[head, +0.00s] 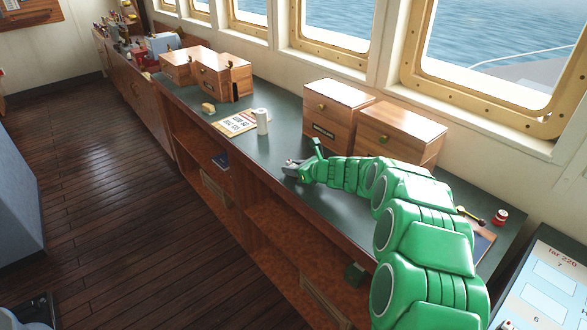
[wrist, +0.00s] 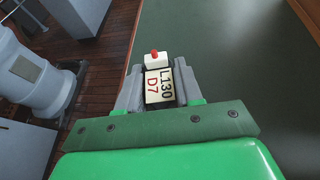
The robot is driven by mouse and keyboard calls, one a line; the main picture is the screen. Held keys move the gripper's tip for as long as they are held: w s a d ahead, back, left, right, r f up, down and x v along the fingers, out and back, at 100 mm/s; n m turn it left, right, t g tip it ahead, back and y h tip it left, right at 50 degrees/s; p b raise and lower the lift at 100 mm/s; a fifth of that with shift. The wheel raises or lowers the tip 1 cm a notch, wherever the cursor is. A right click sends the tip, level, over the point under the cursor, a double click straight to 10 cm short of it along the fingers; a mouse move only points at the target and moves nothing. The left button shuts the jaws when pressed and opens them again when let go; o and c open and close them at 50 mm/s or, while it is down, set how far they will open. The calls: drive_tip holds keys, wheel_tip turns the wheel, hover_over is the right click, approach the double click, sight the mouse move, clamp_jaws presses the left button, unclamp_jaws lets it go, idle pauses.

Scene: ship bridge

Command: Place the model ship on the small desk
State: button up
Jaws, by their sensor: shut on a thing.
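My gripper (head: 293,170) reaches over the dark green top of the long wooden counter (head: 275,152). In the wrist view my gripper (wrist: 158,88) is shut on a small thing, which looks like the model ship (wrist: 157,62). It has a white block with a red knob and a cream face marked "L130 D7". Its lower part is hidden between the fingers. In the head view it is too small to make out clearly. I cannot tell whether it touches the counter. I cannot pick out a separate small desk.
Wooden drawer boxes (head: 333,112) stand along the window side of the counter. A white cylinder (head: 263,121) and a printed card (head: 236,122) lie farther along it. A red-and-white can (head: 501,217) is at the near end. A sloped display (head: 550,280) stands at lower right. Wooden floor (head: 110,200) is open at left.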

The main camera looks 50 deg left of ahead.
drive_tip(key=shift+f, duration=0.25)
drive_tip(key=o, duration=1)
drive_tip(key=shift+w+d+r, duration=0.15)
drive_tip(key=shift+d+r, duration=0.2)
drive_tip(key=shift+d, duration=0.25)
drive_tip(key=shift+s+v, duration=0.15)
drive_tip(key=shift+v, duration=1.45)
drive_tip(key=shift+s+v, duration=0.15)
drive_tip(key=shift+v, duration=1.45)
drive_tip(key=shift+f, duration=0.1)
